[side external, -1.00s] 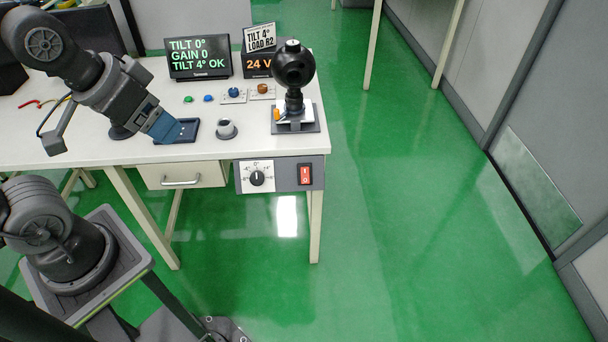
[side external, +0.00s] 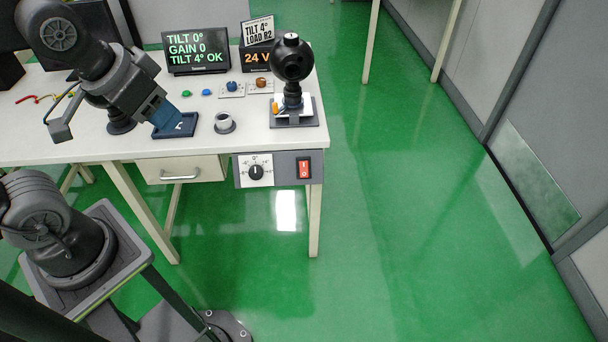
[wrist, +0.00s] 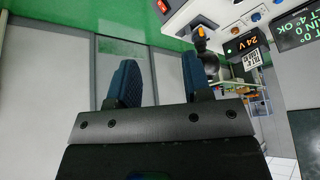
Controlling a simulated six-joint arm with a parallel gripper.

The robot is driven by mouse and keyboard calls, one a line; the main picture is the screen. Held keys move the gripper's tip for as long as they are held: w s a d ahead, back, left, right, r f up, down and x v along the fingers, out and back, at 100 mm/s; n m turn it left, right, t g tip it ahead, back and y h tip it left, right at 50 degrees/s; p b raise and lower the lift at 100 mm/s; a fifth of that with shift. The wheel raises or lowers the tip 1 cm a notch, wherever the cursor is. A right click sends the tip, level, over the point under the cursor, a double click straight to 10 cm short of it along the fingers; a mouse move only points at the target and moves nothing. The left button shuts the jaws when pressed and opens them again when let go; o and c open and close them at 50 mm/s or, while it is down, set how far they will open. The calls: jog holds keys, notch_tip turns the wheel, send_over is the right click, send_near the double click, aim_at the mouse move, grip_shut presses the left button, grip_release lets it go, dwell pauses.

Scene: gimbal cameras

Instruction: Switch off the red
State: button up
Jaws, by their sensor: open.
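The red rocker switch (side external: 304,168), marked I and O, sits on the grey panel at the table's front edge, right of a dial (side external: 256,172). It also shows at the top edge of the wrist view (wrist: 162,6). My gripper (side external: 168,120), with blue fingers, is above or at the dark blue tray (side external: 190,131), well to the left of the switch; whether it touches the tray I cannot tell. A small white item (side external: 180,127) shows by the fingertips. In the wrist view my gripper (wrist: 160,82) is open with nothing between its fingers.
A black ball-shaped camera on a stand (side external: 292,68) rises at the table's right end. A white cup-like piece (side external: 224,122) stands beside the tray. A screen (side external: 196,53) reads "TILT 0°, GAIN 0, TILT 4° OK", beside a 24 V display (side external: 257,58).

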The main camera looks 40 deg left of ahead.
jog(key=w+f+y, duration=0.1)
jog(key=w, duration=0.1)
jog(key=w+f+g+y, duration=0.1)
jog(key=w, duration=0.2)
jog(key=w+f+m, duration=0.1)
jog(key=w+f, duration=0.1)
jog(key=w, duration=0.1)
jog(key=shift+a+g+y, duration=0.1)
jog(key=shift+g+y, duration=0.2)
jog(key=shift+y, duration=0.1)
jog(key=c, duration=0.7)
jog(key=w+f+y, duration=0.1)
jog(key=w+f, duration=0.1)
jog(key=w+d+f+m, duration=0.1)
jog(key=w+f, duration=0.2)
jog(key=w+d+f+m+y, duration=0.1)
jog(key=w+f, duration=0.2)
jog(key=shift+d+y, duration=0.2)
jog(key=shift+y, duration=0.1)
grip_shut()
jog(key=w+d+f+m+t, duration=0.1)
jog(key=w+d+f+m, duration=0.2)
jog(key=f, duration=0.7)
jog(key=w+d+f+m+t+y, duration=0.1)
jog(key=w+d+f, duration=0.3)
jog(key=f, duration=0.6)
jog(key=shift+d+m+t, duration=0.4)
jog(key=shift+m+t, duration=0.4)
jog(key=shift+m, duration=0.1)
jog(key=shift+f, duration=0.1)
